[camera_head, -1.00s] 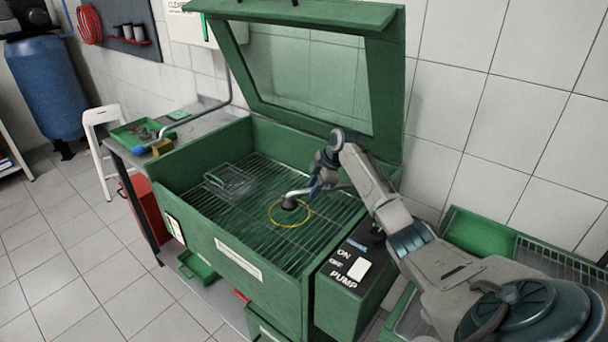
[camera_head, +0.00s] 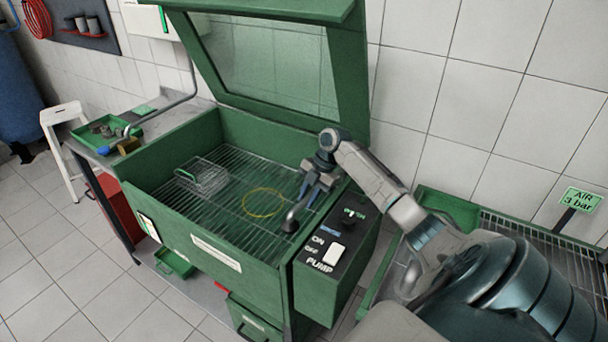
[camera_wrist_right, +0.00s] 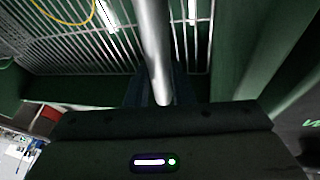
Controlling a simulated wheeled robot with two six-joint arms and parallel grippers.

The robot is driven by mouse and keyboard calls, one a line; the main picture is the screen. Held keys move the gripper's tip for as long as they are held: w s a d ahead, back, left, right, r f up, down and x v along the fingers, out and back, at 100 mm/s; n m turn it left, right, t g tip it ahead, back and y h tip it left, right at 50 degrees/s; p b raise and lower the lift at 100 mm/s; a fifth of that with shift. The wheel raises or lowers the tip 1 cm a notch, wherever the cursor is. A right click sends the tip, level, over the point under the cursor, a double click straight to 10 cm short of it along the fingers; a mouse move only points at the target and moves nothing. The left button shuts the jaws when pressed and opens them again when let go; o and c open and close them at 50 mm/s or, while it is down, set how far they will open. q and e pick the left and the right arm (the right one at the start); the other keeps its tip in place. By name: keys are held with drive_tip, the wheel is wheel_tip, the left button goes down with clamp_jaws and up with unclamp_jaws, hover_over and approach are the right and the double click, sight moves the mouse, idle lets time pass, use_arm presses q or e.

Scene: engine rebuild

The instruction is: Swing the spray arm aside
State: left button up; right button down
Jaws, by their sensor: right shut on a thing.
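The spray arm (camera_head: 298,210) is a grey metal tube with a dark nozzle at its end. It hangs over the right side of the green parts washer's wire rack, close to the pump control box. My right gripper (camera_head: 318,182) is shut on the tube. In the right wrist view the shiny tube (camera_wrist_right: 155,45) runs down between the two dark fingers (camera_wrist_right: 157,90). The tube's far end is hidden by my gripper and arm. My left gripper is not in view.
A yellow ring (camera_head: 264,203) marks the middle of the rack, and a wire basket (camera_head: 203,176) sits at its left. The washer's glazed lid (camera_head: 268,62) stands open behind. The control box (camera_head: 335,243) is at the right front.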

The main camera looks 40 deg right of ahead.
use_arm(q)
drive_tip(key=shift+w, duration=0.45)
use_arm(e)
drive_tip(key=c, duration=1.3)
unclamp_jaws()
drive_tip(key=shift+o, duration=0.2)
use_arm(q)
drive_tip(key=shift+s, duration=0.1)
use_arm(e)
drive_tip(key=shift+d+r, duration=0.1)
drive_tip(key=shift+d+r, duration=0.15)
drive_tip(key=shift+r, duration=0.05)
use_arm(q)
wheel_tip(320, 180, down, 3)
drive_tip(key=b, duration=0.3)
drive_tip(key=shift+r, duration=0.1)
use_arm(e)
drive_tip(key=v, duration=1)
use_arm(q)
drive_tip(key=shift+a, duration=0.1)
use_arm(e)
drive_tip(key=shift+s, duration=0.1)
